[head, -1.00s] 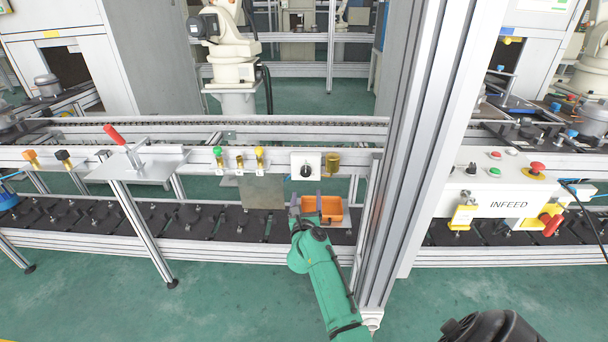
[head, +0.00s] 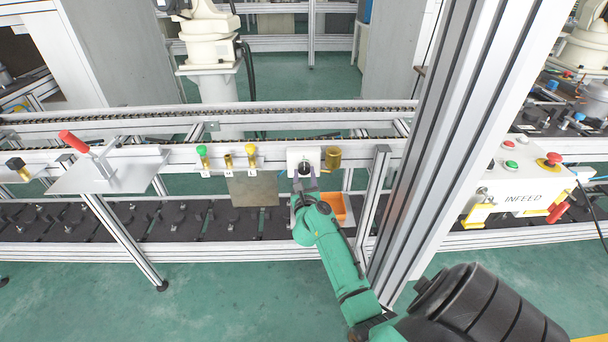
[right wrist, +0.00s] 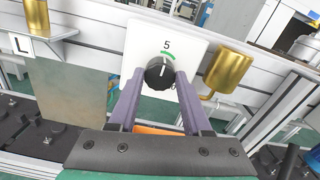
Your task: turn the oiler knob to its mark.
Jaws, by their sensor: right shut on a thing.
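The oiler knob (right wrist: 158,74) is a black round dial with a white pointer line on a white plate (right wrist: 187,45). A green arc and the number 5 sit above it. In the right wrist view the pointer is near upright, close to the arc. My right gripper (right wrist: 160,80) has its two purple fingers on either side of the knob and is shut on it. In the head view my right gripper (head: 306,182) reaches up to the plate from below, and the knob (head: 305,169) is partly hidden. My left gripper is not in view.
A brass cup (right wrist: 228,72) is mounted just right of the plate. An orange bin (head: 330,206) lies below. Green- and yellow-topped fittings (head: 203,153) stand to the left. An upright aluminium post (head: 440,140) rises close on the right.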

